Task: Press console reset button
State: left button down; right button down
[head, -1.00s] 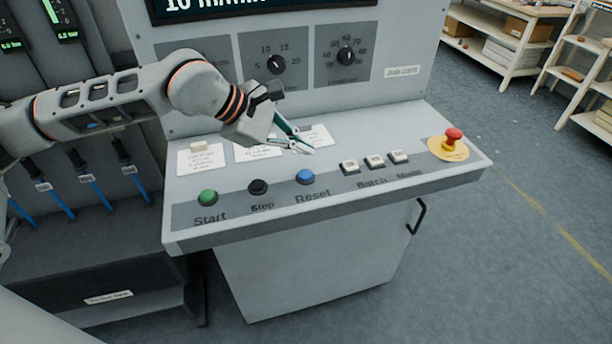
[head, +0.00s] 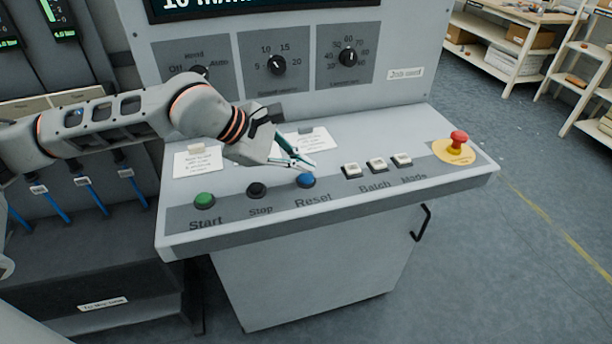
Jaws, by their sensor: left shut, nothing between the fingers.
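The blue reset button (head: 306,181) sits on the dark strip along the front of the grey console (head: 400,228), above the printed word Reset. My left gripper (head: 311,166) is shut and empty. Its fingertips are just behind and above the blue button in the head view. I cannot tell whether they touch it. My right gripper is not in view.
A green Start button (head: 204,200) and a black Stop button (head: 257,190) are left of the blue one. White Batch and Mode keys (head: 376,164) are to its right. A red emergency knob (head: 458,139) stands at the right end. Dials (head: 276,65) are on the upright panel.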

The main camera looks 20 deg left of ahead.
aim_at(303, 178)
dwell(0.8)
pick_arm(q)
jog(key=shift+f+b, duration=0.3)
jog(key=shift+f, duration=0.15)
jog(key=shift+f, duration=0.5)
dwell(0.6)
jog(key=shift+r, duration=0.95)
jog(key=shift+r+p, duration=1.55)
jog(key=shift+r, duration=1.05)
